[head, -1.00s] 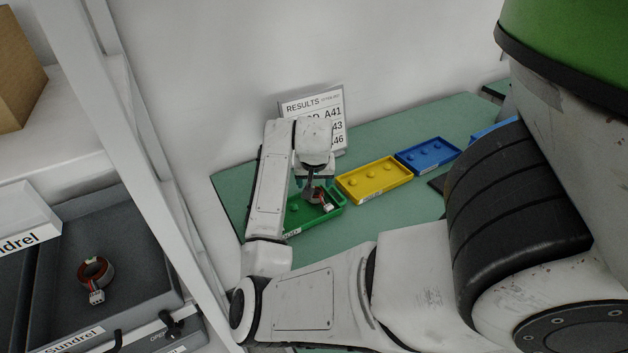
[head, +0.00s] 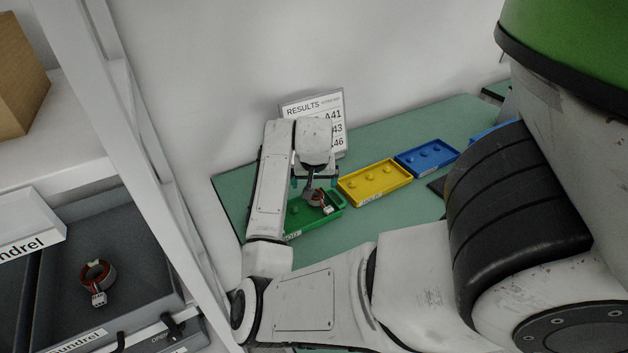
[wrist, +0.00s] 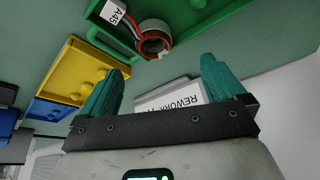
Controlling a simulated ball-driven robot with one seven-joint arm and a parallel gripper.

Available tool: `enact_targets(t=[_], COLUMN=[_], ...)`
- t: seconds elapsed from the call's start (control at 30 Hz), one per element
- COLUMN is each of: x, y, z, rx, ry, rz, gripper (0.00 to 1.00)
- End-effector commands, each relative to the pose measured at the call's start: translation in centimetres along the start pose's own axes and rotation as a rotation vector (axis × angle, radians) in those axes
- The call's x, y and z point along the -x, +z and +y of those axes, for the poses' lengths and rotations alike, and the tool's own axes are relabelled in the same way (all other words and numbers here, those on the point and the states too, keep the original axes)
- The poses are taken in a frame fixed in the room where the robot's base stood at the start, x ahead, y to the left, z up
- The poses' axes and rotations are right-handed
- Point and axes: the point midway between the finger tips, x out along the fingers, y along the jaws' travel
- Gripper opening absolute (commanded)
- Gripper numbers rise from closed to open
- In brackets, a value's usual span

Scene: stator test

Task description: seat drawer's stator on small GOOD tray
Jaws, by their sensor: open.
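A copper-and-grey ring stator (head: 314,198) with red wires and a white connector is in the green tray (head: 330,207), at its right part. It also shows in the wrist view (wrist: 152,38), with a white A45 tag beside it. Whether it sits fully down on a peg I cannot tell. My gripper (head: 313,183) is just above it, its teal fingers spread apart. In the wrist view my gripper (wrist: 163,68) is open and empty, clear of the ring. Another stator (head: 97,278) lies in the grey drawer (head: 140,285) at the left.
A yellow tray (head: 375,183) and a blue tray (head: 427,157) with pegs stand to the right of the green one. A results board (head: 325,110) stands behind my gripper. A white shelf post (head: 150,180) separates drawer and table. The green table (head: 400,215) is clear in front.

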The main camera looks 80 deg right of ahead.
Motion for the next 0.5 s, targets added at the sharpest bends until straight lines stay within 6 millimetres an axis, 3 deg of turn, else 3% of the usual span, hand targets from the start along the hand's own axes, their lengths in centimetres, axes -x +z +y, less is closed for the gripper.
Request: enact_targets(t=[0.17, 0.5], x=[1.3, 7.7], y=[-0.1, -0.1], z=[0.0, 0.0], rx=[0.0, -0.001], ry=[0.0, -0.001], rz=[0.003, 0.004], gripper=[0.97, 0.97])
